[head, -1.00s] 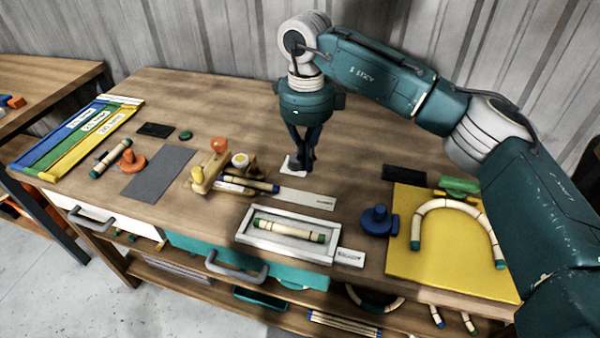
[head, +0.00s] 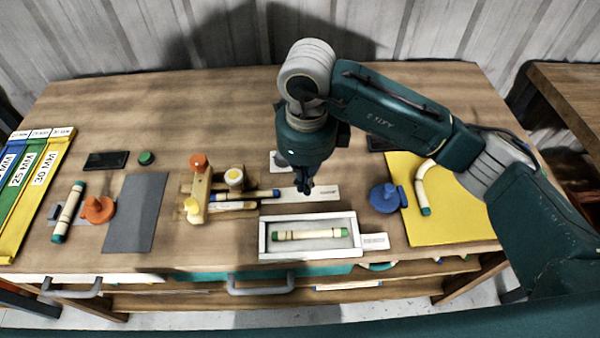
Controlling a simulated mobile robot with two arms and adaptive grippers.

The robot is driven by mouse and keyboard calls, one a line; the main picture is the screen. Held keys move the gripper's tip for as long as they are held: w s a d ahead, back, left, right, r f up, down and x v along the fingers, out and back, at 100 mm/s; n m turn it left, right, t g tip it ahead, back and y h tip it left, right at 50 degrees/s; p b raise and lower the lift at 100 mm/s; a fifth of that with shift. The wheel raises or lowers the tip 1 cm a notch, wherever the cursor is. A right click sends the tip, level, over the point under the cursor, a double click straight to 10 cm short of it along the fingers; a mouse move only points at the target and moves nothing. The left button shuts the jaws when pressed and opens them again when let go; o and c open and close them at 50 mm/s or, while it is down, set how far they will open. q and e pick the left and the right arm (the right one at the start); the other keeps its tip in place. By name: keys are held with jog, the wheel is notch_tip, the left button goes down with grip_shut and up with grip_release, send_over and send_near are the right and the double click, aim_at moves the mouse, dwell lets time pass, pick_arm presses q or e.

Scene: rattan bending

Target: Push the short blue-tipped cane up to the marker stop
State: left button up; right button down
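The short blue-tipped cane (head: 245,196) lies in the wooden marker jig (head: 201,196), its blue tip pointing right. The jig has an orange knob on top, a yellow knob in front, and a cream-and-yellow round piece (head: 234,178) beside it. I cannot make out which part is the marker stop. A pale flat strip (head: 315,193) runs right from the cane. My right gripper (head: 304,188) points down just right of the blue tip, over the strip. Its fingers look closed together, with nothing visible between them. My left gripper is out of view.
A white tray (head: 262,240) with a green-tipped cane (head: 310,234) stands in front of my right gripper. A blue clamp (head: 384,198) and yellow board (head: 445,226) with a bent cane are right. A grey mat (head: 136,212) and orange clamp (head: 98,209) are left.

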aim_at(283, 197)
notch_tip(283, 197, down, 7)
jog(key=shift+a+f+p, duration=0.15)
jog(key=shift+p, duration=0.75)
jog(key=w+a, duration=0.1)
jog(key=w+a+p, duration=0.1)
jog(key=a, duration=0.1)
jog(key=shift+w+a, duration=0.25)
jog(key=shift+s+d, duration=0.1)
jog(key=shift+w+a+f+b, duration=0.15)
jog(key=shift+w+a+b, duration=0.3)
jog(key=shift+b, duration=0.45)
jog(key=shift+a, duration=0.2)
jog(key=shift+s+r, duration=0.1)
jog(key=shift+r, duration=0.2)
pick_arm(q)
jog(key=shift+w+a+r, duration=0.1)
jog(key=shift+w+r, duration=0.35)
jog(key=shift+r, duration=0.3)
